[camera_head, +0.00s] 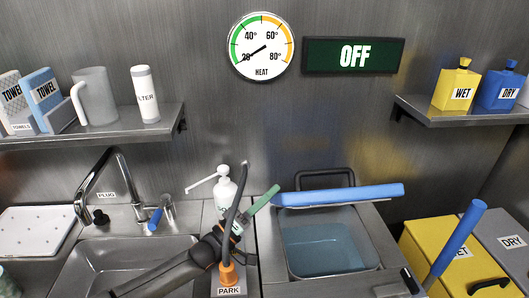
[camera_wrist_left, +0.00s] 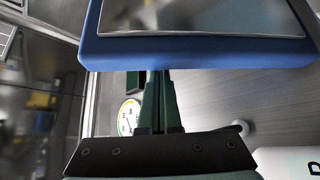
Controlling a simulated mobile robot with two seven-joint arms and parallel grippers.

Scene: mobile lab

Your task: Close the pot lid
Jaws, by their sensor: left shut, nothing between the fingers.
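The pot (camera_head: 290,262) is a square steel basin set in the counter, with bluish liquid inside. Its lid, with a blue edge (camera_head: 340,195), stands raised at the back of the opening, seen nearly edge-on, so the basin is uncovered. In the left wrist view the lid shows as a blue border (camera_wrist_left: 190,54) around a grey panel. My left gripper (camera_head: 275,190) has green fingers, shut and empty, at the left end of the blue edge. The fingers (camera_wrist_left: 157,76) end close to the blue border; I cannot tell whether they touch. My right gripper is not in view.
A blue rod (camera_head: 455,245) rises at the right beside yellow WET (camera_head: 440,262) and grey DRY bins (camera_head: 505,238). The wall sign reads OFF (camera_head: 354,55).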

